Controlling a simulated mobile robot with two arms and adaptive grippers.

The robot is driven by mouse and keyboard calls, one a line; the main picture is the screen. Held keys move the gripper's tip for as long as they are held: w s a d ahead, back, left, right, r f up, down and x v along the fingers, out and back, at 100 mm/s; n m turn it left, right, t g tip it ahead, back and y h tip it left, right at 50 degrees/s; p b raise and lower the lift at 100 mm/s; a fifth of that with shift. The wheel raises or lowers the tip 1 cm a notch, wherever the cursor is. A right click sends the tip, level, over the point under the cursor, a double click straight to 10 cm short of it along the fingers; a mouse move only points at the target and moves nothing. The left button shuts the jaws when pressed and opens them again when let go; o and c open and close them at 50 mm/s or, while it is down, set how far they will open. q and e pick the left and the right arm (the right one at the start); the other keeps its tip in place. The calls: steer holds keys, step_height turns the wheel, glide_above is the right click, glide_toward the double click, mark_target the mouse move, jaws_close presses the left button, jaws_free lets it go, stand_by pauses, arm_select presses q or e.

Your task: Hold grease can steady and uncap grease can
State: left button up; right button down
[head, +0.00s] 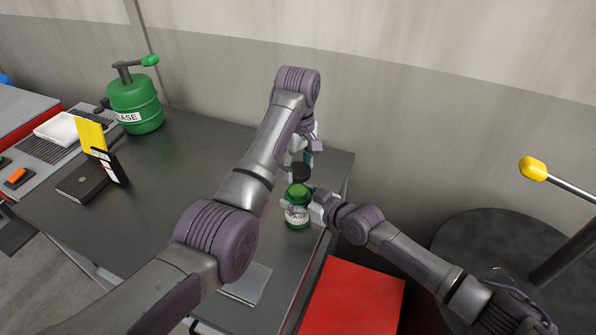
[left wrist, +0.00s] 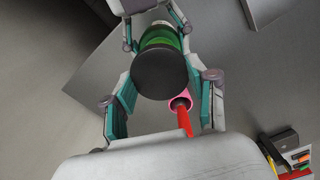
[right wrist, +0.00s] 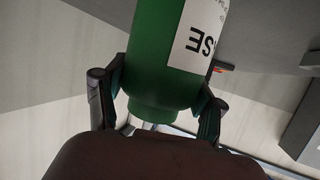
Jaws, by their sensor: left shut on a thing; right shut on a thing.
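The green grease can (head: 297,217) stands upright near the right edge of the dark table, its white label partly covered. My right gripper (head: 309,209) is shut around its side from the right. In the right wrist view the green can body (right wrist: 160,50) sits between both fingers. A black cap (head: 300,174) is at the can's top, between the fingers of my left gripper (head: 301,163), which is shut on it from above. In the left wrist view the round black cap (left wrist: 160,73) hides most of the can. I cannot tell whether cap and can touch.
A larger green grease container (head: 135,103) with a pump handle stands at the back left. A yellow card (head: 91,134), a dark notebook (head: 82,183) and a white tray (head: 57,128) lie left. A red surface (head: 355,300) is below right, beside a dark round drum top (head: 490,245).

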steer(key=shift+c, duration=0.2)
jaws_free()
